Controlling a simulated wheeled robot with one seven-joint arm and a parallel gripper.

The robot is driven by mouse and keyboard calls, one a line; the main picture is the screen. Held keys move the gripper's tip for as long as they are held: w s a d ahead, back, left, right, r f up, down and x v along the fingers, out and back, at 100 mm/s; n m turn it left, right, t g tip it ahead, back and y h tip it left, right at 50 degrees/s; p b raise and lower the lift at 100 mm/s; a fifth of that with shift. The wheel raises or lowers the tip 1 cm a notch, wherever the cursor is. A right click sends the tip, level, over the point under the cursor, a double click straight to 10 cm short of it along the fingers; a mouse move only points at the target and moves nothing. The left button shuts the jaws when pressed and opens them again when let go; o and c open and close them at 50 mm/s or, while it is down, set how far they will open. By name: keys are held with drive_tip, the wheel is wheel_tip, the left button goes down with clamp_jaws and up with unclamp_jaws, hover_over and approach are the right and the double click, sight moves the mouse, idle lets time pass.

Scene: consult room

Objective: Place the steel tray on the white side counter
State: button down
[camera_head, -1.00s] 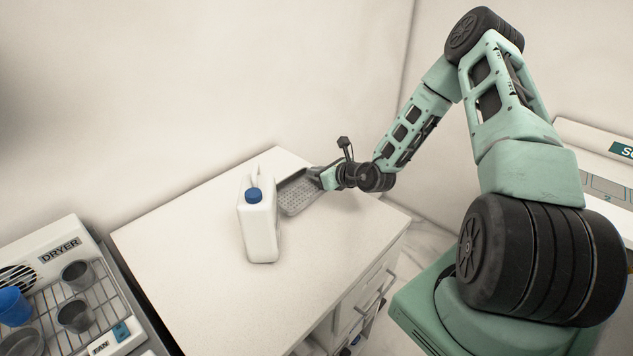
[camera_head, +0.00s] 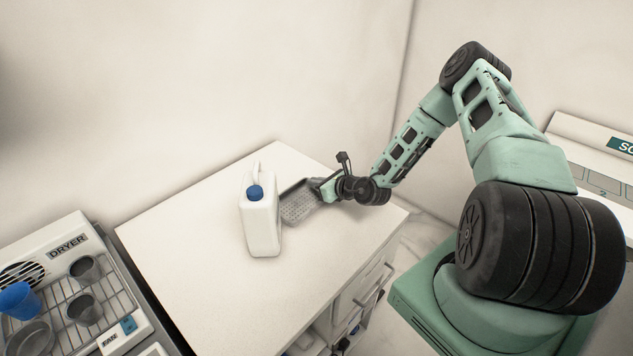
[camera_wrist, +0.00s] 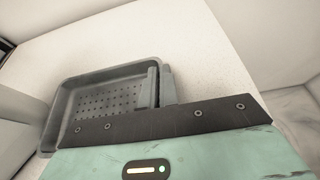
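The steel tray (camera_head: 301,207) is a grey, shallow, perforated tray at the back right of the white side counter (camera_head: 190,245). In the head view the white jug hides its left part. In the wrist view the tray (camera_wrist: 100,98) looks flat over the counter (camera_wrist: 205,62); I cannot tell whether it touches the top. My gripper (camera_head: 318,186) is at the tray's right wall. In the wrist view its two fingers (camera_wrist: 160,85) stand close together on either side of that wall, pinching it.
A white jug with a blue cap (camera_head: 262,222) stands upright on the counter, just left of the tray. A dryer rack (camera_head: 75,300) with several cups is at the lower left. The counter's front and left areas are clear. Walls rise behind it.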

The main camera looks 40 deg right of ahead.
drive_tip(key=c, duration=1.7)
unclamp_jaws()
drive_tip(key=b+v, duration=0.3)
drive_tip(key=v, duration=0.9)
drive_tip(key=shift+r, duration=0.15)
